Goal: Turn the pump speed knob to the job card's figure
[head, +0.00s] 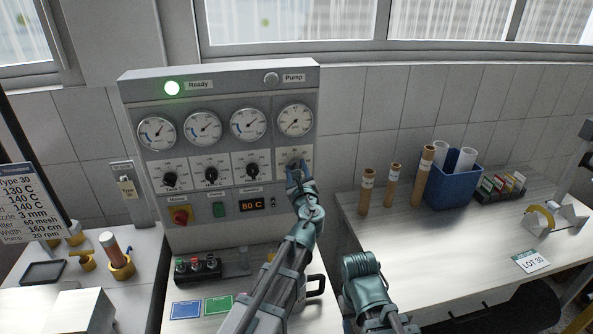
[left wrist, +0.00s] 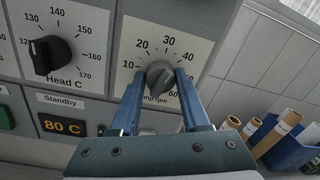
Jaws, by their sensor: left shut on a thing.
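The pump speed knob (left wrist: 160,75) is a dark grey pointer knob on a white rpm dial plate (left wrist: 168,42) marked from 10 to 60. My left gripper (left wrist: 161,76) is shut on it, one blue finger on each side. Where its pointer sits on the scale I cannot tell. In the head view my left gripper (head: 297,175) covers this knob at the right end of the knob row. The job card (head: 33,200) at the far left has a bottom line reading 20 rpm. My right arm shows at the lower middle, but its gripper fingers are not visible.
The grey control panel (head: 225,88) has a lit green Ready lamp (head: 172,88) and an unlit Pump lamp (head: 271,78). The Head C knob (left wrist: 50,54) is left of my fingers. Cardboard tubes (head: 393,186) and a blue bin (head: 453,187) stand on the right bench.

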